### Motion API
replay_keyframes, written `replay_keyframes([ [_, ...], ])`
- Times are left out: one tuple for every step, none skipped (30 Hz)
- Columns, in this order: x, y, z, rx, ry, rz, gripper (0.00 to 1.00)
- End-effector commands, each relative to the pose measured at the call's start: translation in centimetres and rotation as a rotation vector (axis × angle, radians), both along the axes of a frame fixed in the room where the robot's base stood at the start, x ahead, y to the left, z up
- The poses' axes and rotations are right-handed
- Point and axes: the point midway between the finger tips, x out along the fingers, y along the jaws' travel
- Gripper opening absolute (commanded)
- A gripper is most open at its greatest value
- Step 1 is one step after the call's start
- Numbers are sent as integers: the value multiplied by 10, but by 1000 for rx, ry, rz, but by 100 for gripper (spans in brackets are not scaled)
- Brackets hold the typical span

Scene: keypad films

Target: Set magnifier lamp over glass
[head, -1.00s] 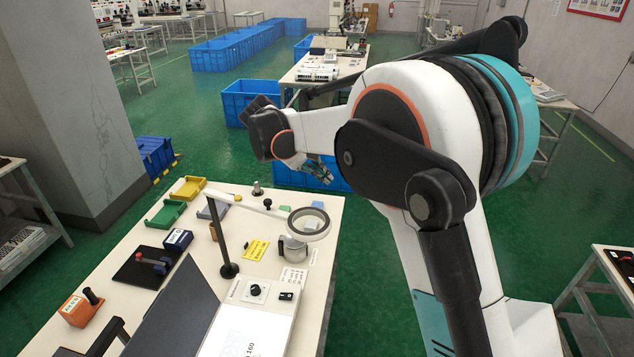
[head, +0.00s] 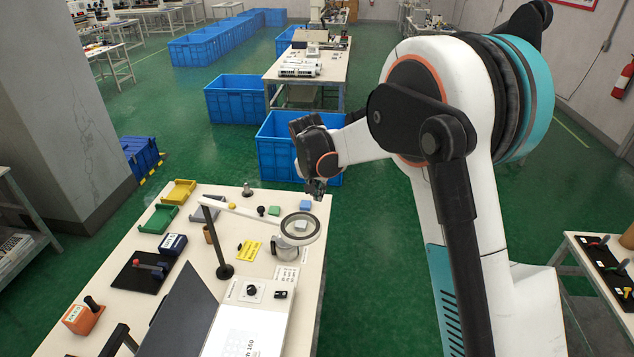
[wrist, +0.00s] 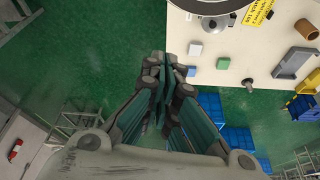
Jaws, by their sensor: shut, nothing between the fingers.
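The magnifier lamp (head: 254,213) stands on the table with a black post, a white arm and a round lens ring (head: 300,229). The ring hangs over or in front of a pale, rounded object (head: 284,249); I cannot tell whether that is the glass. My gripper (head: 316,188) is shut and empty near the table's far right corner, apart from the lamp. In the wrist view my gripper (wrist: 170,68) points at floor beside the table edge.
Small blue (head: 305,206) and green (head: 274,210) blocks lie near the far right corner. A white box with a knob (head: 252,290) and a raised dark panel (head: 178,310) fill the near side. Yellow (head: 179,192) and green (head: 158,219) trays stand at the far left. Blue crates (head: 275,135) stand beyond.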

Motion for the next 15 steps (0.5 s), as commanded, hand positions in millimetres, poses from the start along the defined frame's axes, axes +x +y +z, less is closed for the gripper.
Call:
replay_keyframes([
  [4, -2, -10, 0, 0, -1, 0],
  [5, -2, -16, 0, 0, -1, 0],
  [8, -3, -23, 0, 0, -1, 0],
  [9, -4, -28, 0, 0, -1, 0],
  [11, -5, -33, -1, 0, -1, 0],
  [0, 0, -28, -1, 0, 3, 0],
  [-4, 2, -28, -1, 0, 3, 0],
  [-8, 4, -28, -1, 0, 2, 0],
  [-13, 5, -28, 0, 0, 1, 0],
  [-15, 7, -28, 0, 0, 1, 0],
  [-18, 8, -28, 0, 0, 1, 0],
  [-21, 9, -28, 0, 0, 1, 0],
  [-23, 10, -28, 0, 0, 1, 0],
  [-24, 11, -28, 0, 0, 1, 0],
  [-26, 11, -29, -1, 1, 1, 0],
])
